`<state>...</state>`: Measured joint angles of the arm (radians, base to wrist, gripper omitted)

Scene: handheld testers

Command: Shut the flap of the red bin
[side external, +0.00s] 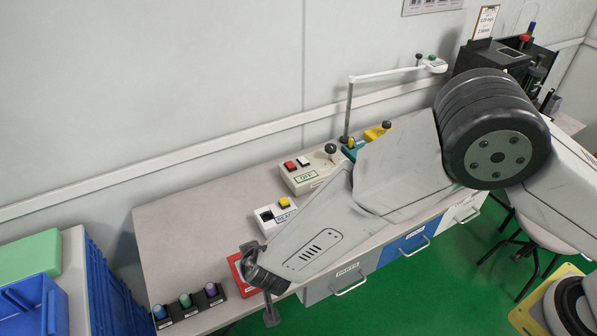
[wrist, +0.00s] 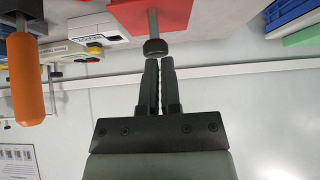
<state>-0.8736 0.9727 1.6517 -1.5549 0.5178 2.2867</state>
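A red boxy thing (wrist: 125,12) shows at the top of the wrist view; I take it for the red bin. A grey rod with a black knob (wrist: 155,47) stands out from it. My gripper (wrist: 159,62) has its two dark fingers close together, with nothing visible between them. The fingertips are right by the knob; I cannot tell whether they touch. In the side view a red thing with a white label (side external: 236,266) shows at the bench's front edge, mostly hidden by my arm. My gripper (side external: 271,316) hangs in front of it. The flap's position is unclear.
An orange handle (wrist: 27,80) is close at left in the wrist view. Button boxes (side external: 312,171) stand on the bench. Coloured knobs in a black rack (side external: 186,303) and blue crates (side external: 105,290) are at left. Drawers with handles (side external: 404,246) line the bench front.

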